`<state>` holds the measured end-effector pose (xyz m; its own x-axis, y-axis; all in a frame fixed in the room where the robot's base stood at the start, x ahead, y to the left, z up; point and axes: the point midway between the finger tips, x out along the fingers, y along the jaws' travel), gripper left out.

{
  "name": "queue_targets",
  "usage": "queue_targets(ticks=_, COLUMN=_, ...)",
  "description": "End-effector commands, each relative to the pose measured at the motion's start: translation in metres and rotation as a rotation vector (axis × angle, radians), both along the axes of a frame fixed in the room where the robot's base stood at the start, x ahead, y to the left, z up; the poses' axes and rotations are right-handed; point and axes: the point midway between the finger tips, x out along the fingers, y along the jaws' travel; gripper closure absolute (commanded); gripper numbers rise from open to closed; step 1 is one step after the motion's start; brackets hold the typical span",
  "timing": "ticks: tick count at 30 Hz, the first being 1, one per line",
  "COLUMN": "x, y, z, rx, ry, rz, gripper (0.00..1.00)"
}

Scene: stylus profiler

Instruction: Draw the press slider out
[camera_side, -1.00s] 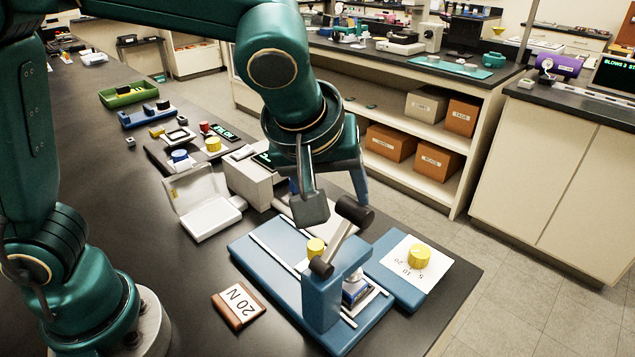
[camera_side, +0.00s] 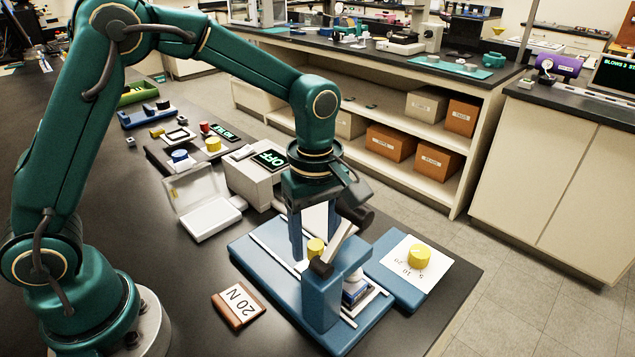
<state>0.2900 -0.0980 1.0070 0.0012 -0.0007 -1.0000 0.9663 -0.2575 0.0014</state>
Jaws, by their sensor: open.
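The press has a blue base (camera_side: 262,266) with pale rails, a blue upright frame (camera_side: 321,300) and a dark-ended lever (camera_side: 340,240) across its top. A small yellow knob (camera_side: 316,247) stands between the rails, just behind the frame; it looks like the slider's knob, but its mounting is hidden. A small dark-blue and white block (camera_side: 355,290) sits under the frame. My gripper (camera_side: 312,240) points down over the base with its fingers apart. One finger is left of the yellow knob; the other is partly hidden by the lever. I cannot see contact.
A blue block with a yellow dial (camera_side: 419,256) on a numbered white card adjoins the press at right. A white open case (camera_side: 206,209) and a box with an "OFF" display (camera_side: 254,177) stand behind left.

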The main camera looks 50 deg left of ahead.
Motion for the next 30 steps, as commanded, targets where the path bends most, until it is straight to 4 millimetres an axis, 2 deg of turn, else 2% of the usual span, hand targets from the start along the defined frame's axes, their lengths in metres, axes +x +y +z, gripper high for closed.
queue_targets(ticks=6, x=-0.0001, y=0.0000, z=-0.0004, rx=0.001, ry=0.000, rz=-0.001, gripper=0.39)
queue_targets(ticks=11, x=-0.0001, y=0.0000, z=-0.0002, rx=0.001, ry=0.000, rz=-0.001, gripper=1.00)
queue_targets(ticks=30, x=0.0001, y=0.0000, z=0.0002, rx=0.001, ry=-0.001, rz=-0.001, gripper=1.00)
